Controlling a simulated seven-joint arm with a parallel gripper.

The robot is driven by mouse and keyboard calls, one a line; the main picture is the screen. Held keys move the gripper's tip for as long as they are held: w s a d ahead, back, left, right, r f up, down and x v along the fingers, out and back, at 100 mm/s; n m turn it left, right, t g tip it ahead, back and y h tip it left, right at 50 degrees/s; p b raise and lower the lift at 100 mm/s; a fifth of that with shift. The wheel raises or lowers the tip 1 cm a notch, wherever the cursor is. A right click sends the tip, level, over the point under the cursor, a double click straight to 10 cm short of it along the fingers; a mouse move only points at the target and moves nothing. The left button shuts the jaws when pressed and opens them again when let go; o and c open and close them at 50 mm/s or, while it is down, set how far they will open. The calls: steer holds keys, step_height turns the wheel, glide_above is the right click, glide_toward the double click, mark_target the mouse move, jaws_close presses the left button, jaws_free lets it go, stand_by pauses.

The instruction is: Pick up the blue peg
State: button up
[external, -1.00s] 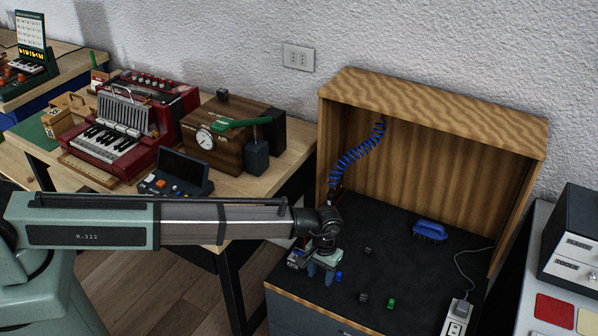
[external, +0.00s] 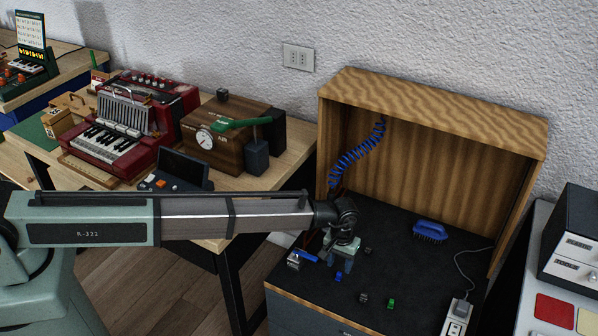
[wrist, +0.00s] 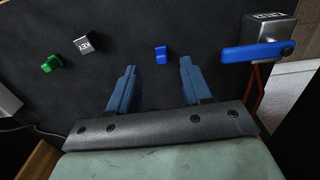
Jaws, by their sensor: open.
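The blue peg (external: 338,276) is a small blue piece on the dark work surface. In the wrist view the blue peg (wrist: 161,54) lies just past the fingertips, in line with the gap between them. My gripper (external: 342,266) is over the surface, close to the peg in the external view. In the wrist view my gripper (wrist: 157,68) has its two blue fingers apart with nothing between them. The exact height of the fingertips above the surface is hard to tell.
A grey box (external: 294,262) with a blue lever (wrist: 258,52) stands left of the peg. A wooden hood (external: 433,105) encloses the back.

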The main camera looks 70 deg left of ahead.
mark_target(338, 274)
steer(key=shift+a+f, duration=0.15)
steer(key=shift+f, duration=2.8)
jaws_close()
